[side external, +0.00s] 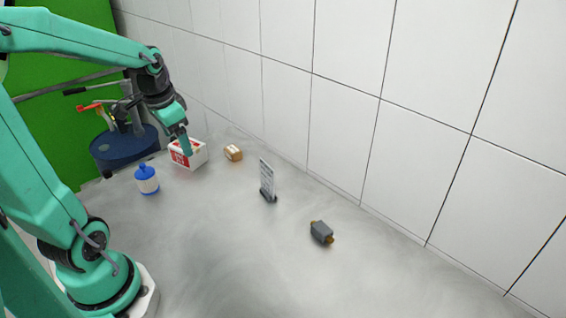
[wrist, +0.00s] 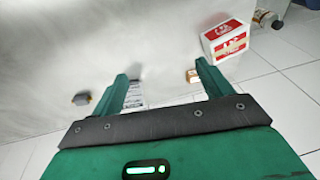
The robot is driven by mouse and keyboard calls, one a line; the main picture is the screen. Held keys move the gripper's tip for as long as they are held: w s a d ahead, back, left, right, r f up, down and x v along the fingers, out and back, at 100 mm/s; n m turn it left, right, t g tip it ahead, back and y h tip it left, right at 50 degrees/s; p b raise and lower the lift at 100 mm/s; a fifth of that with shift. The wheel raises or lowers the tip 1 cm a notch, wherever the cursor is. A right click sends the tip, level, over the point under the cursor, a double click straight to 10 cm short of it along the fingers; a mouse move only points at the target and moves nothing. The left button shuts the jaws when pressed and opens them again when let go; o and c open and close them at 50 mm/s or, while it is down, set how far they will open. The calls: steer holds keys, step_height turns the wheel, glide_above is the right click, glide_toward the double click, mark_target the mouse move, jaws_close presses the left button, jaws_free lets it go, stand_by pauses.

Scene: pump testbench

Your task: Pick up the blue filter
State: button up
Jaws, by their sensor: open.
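A small blue-and-white bottle-shaped thing, the only small blue item on the table and so taken as the blue filter (side external: 147,181), stands upright left of the red-and-white box in the side view. My gripper (side external: 187,148) hangs fingers down, in front of or above that box, to the right of the blue filter. In the wrist view my gripper (wrist: 161,70) is open, with its two green fingers apart and nothing between their tips.
The red-and-white box (side external: 190,154) is also in the wrist view (wrist: 228,41). A small brown box (side external: 233,153), an upright card (side external: 267,180) and a grey part (side external: 321,232) stand to the right. A blue drum (side external: 122,147) is behind. The front table is clear.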

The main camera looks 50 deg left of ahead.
steer(key=g, duration=0.1)
glide_toward(143, 168)
steer(key=w+d+f, duration=0.1)
steer(key=w+d, duration=0.3)
steer(key=w, duration=0.1)
steer(key=shift+g+h, duration=0.6)
steer(key=s+a+f, duration=0.1)
steer(key=a, duration=0.1)
steer(key=s+a+f, duration=0.1)
steer(key=a+f, duration=0.1)
steer(key=s+a+f, duration=0.1)
steer(key=a, duration=0.1)
steer(key=shift+s+f, duration=0.25)
steer(key=shift+s, duration=0.05)
steer(key=shift+s+f, duration=0.1)
steer(key=shift+f, duration=3.8)
steer(key=c, duration=1.1)
steer(key=shift+r, duration=0.2)
